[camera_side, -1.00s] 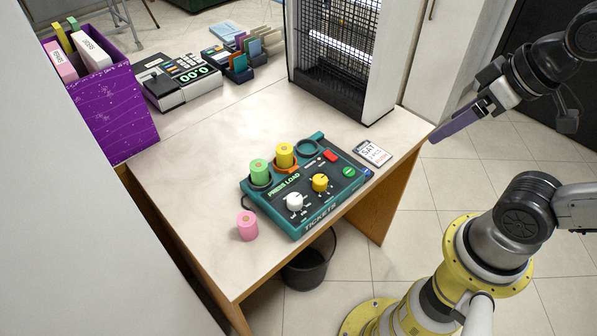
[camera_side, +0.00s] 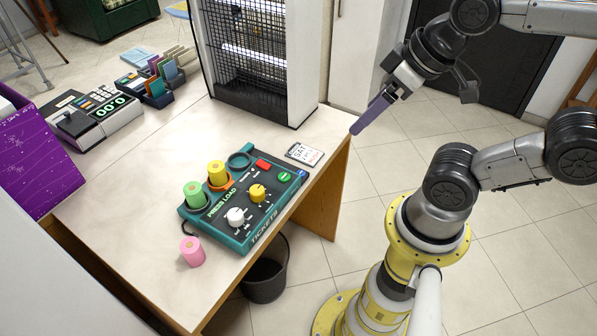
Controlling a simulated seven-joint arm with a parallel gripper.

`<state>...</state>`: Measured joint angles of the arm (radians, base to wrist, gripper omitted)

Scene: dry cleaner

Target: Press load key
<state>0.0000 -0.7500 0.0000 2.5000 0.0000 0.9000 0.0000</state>
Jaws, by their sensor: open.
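The teal ticket machine (camera_side: 262,225) sits near the table's front edge, with "PRESS LOAD" lettered across its dark top. That top has a red rectangular key (camera_side: 263,165), a green round button (camera_side: 284,177), a white knob (camera_side: 235,217) and a yellow knob (camera_side: 257,192). I cannot read which key is marked load. A green roll (camera_side: 195,195) and a yellow roll (camera_side: 217,174) stand in two holders; a third ring (camera_side: 239,160) is empty. A pink roll (camera_side: 192,252) stands on the table beside the machine. My gripper (camera_side: 359,125) is open near the table's right corner, apart from the machine, its long purple-grey fingers pointing down-left.
A card marked "SAT" (camera_side: 305,154) lies right of the machine. A tall black-grilled unit (camera_side: 250,65) stands behind. A cash register (camera_side: 98,117), file holders (camera_side: 156,90) and a purple box (camera_side: 38,165) are left. A dark bin (camera_side: 264,281) stands below. The table middle is clear.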

